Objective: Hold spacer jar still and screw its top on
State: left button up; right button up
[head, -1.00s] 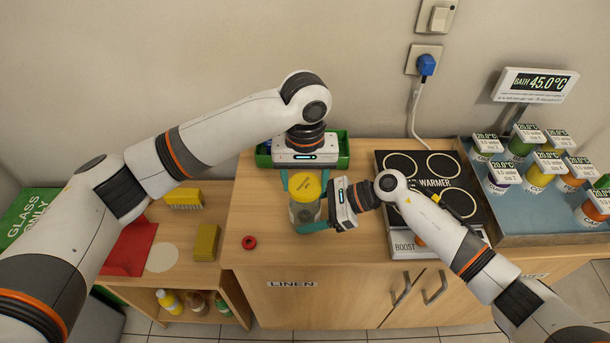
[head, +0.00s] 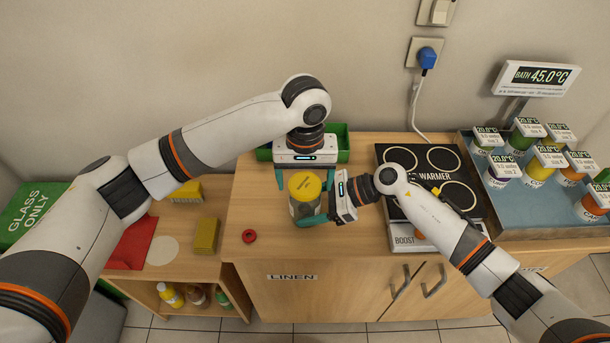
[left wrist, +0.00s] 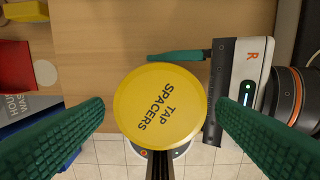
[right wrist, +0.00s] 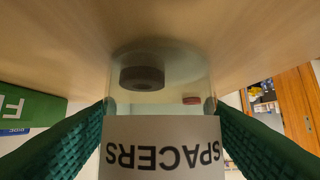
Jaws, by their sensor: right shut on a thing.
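The clear spacer jar (head: 304,212) stands upright over the wooden counter; its white SPACERS label (right wrist: 160,150) and a dark ring inside show in the right wrist view. Its yellow top (head: 305,186), marked TAP SPACERS, sits over the jar's mouth; I cannot tell how tightly. In the left wrist view the top (left wrist: 160,105) lies between the green fingers of my left gripper (left wrist: 160,108), with a small gap each side, so that gripper is open. My right gripper (right wrist: 160,112) is shut on the jar's body from the right, its far finger mostly hidden in the head view.
A green bin (head: 343,143) stands behind my left gripper. The warmer (head: 436,168) is close on the right, under my right arm. A blue tray (head: 520,222) of labelled jars lies beyond it. A red ring (head: 249,236) lies left of the jar on clear counter.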

pick_arm(q)
jog(key=shift+o, duration=0.2)
jog(key=shift+w, duration=0.1)
dwell(0.4)
jog(key=c, duration=1.2)
jog(key=m, duration=0.3)
jog(key=shift+m, duration=0.3)
jog(key=m, duration=0.4)
jog(key=shift+m, duration=0.4)
jog(key=m, duration=1.6)
jog(key=shift+m, duration=0.4)
jog(key=o, duration=1)
